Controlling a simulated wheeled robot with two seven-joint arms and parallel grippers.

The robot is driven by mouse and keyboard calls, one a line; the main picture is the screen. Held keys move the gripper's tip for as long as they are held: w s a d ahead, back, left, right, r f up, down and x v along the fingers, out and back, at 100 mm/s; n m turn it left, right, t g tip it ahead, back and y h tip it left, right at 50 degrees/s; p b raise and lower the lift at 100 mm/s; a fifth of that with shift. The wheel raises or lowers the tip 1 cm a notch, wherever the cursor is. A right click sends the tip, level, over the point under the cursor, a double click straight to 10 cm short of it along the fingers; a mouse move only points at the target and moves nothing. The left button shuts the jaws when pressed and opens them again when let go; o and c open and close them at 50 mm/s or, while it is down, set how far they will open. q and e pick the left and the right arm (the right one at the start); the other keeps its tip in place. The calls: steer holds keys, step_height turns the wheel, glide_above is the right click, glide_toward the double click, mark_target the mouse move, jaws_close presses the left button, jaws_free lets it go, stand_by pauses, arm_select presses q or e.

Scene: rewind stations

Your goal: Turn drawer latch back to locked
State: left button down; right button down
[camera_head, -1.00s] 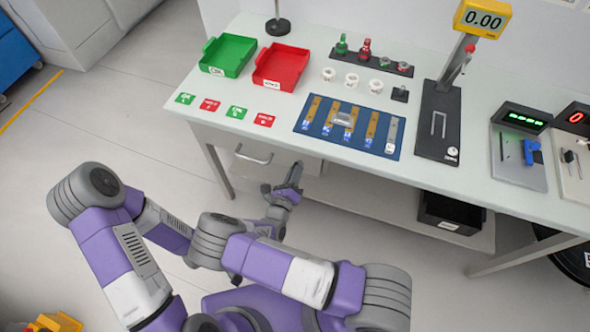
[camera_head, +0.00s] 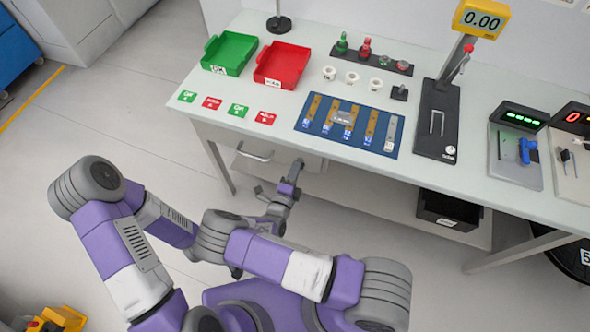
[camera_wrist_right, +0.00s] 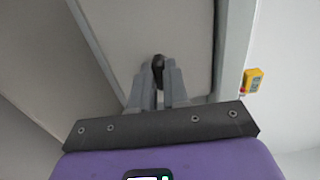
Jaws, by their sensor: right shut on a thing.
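The drawer (camera_head: 255,148) is under the left part of the white workbench, its front closed against the bench. The dark drawer latch (camera_wrist_right: 158,64) shows in the right wrist view between the fingertips, on the grey drawer front (camera_wrist_right: 190,45). My right gripper (camera_head: 299,163) reaches up to the right part of the drawer front. In the right wrist view my right gripper (camera_wrist_right: 158,75) is shut on the latch. In the head view the fingers hide the latch, so its angle is hard to read.
A metal drawer handle (camera_head: 254,156) sticks out left of my right gripper. A black bin (camera_head: 448,210) stands on the lower shelf (camera_head: 365,200). Green (camera_head: 229,55) and red (camera_head: 282,66) trays and a blue slotted board (camera_head: 318,128) lie on the benchtop.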

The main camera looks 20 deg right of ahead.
stand_by(0.4)
steer(key=c, duration=1.1)
jaws_free()
